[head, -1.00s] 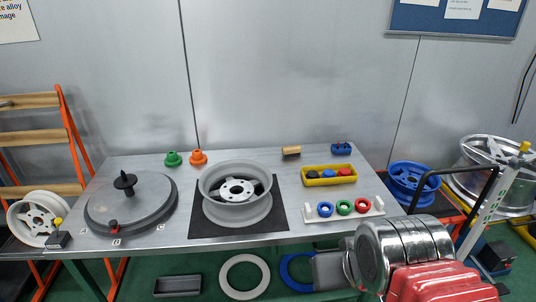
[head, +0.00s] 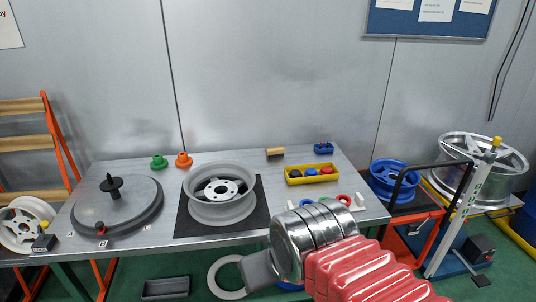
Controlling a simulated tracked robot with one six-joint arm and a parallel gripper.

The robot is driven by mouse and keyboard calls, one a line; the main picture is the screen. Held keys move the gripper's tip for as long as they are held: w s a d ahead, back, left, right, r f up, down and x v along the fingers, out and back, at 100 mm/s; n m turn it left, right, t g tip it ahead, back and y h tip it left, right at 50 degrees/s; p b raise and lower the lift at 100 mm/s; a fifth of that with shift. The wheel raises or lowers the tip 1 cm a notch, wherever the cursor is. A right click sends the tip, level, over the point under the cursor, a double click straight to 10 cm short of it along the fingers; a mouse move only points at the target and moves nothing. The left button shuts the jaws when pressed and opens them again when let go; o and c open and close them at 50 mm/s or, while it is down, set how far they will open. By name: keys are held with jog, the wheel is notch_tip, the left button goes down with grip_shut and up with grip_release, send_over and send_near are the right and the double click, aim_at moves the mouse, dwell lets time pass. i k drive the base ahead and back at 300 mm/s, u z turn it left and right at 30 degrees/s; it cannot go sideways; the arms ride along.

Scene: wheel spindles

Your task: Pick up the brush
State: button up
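The brush (head: 275,152) is a small wooden block with a dark underside. It stands near the back edge of the metal table, right of the middle, in the head view. My gripper (head: 258,270) shows only as a grey block at the end of my red and silver arm, low in the picture. It is in front of the table's front edge and well apart from the brush. Its fingers cannot be made out. Nothing covers the brush.
A grey wheel (head: 220,190) sits on a black mat (head: 255,218) left of the brush. A yellow tray (head: 312,180) with coloured parts is in front and to the right. Green (head: 159,162) and orange (head: 183,160) cones stand left. A blue block (head: 323,148) stands right.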

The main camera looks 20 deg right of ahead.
aim_at(277, 152)
jog(key=z, duration=0.05)
jog(key=i, duration=1)
jog(key=u, duration=0.05)
